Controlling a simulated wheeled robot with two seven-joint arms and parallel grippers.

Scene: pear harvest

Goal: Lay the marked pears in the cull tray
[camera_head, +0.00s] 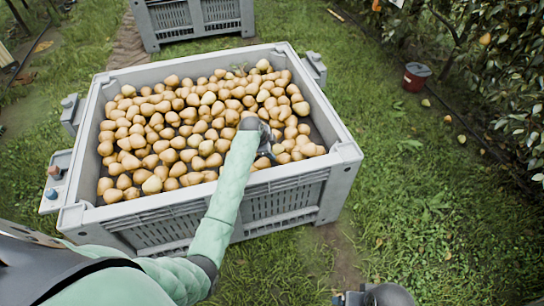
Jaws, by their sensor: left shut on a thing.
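Many yellow-brown pears (190,125) fill a large grey slatted bin (345,160). Marks on single pears are too small to make out. My left arm reaches over the bin's near wall. My left gripper (265,152) is low among the pears at the right side of the bin, shut on a pear that my wrist and fingers mostly hide. A small grey tray (48,205) is fixed outside the bin's left wall, with a reddish thing and a blue thing on it. A dark part of my right arm shows at the bottom edge; its fingers are not clear.
A second grey bin (190,18) stands behind. A dark red bucket (415,77) sits on the grass at the right, near leafy trees (500,60) and a few fallen pears. Open grass lies right of the bin.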

